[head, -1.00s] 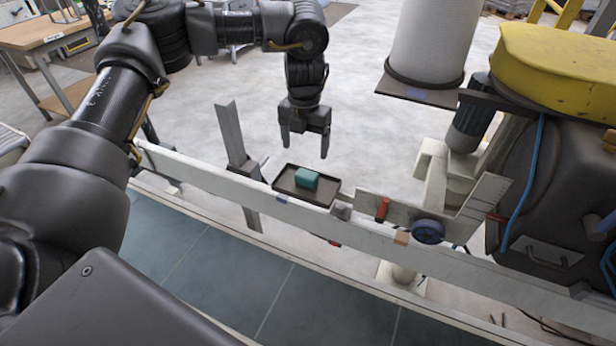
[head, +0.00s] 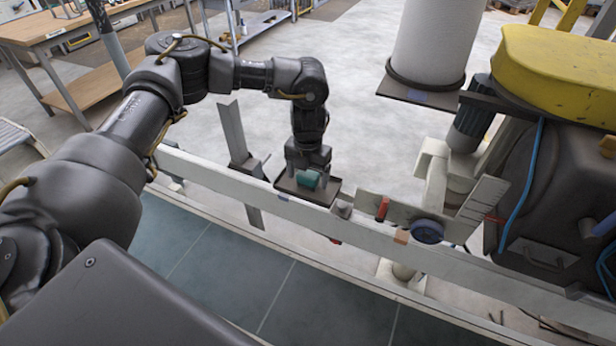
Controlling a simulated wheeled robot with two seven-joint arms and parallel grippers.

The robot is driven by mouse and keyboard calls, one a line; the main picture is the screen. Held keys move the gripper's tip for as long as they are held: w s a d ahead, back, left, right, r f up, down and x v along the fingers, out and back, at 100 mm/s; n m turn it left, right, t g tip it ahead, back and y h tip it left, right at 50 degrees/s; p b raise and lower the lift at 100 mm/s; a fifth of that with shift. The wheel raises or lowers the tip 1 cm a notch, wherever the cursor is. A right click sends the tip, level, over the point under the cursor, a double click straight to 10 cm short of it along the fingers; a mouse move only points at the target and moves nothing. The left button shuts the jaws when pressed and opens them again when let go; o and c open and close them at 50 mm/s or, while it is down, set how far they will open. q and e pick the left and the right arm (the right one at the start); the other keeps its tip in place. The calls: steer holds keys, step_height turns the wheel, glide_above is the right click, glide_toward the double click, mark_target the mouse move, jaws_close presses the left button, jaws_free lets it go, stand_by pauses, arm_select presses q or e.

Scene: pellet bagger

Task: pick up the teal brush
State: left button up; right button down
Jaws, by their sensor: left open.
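The teal brush (head: 307,180) is a small teal block lying on a dark tray (head: 318,202) behind the pale rail. My left gripper (head: 307,177) has come down over the tray, pointing downward, with its fingers around the brush. The fingers are open. The fingertips are small here and partly hidden, so I cannot tell whether they touch the brush. My right gripper is not in view.
The pale rail (head: 230,186) runs across in front of the tray. A metal post (head: 232,132) stands left of the tray. The yellow-topped machine (head: 560,75) fills the right side.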

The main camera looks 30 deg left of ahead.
arm_select(q)
steer(key=c, duration=1.1)
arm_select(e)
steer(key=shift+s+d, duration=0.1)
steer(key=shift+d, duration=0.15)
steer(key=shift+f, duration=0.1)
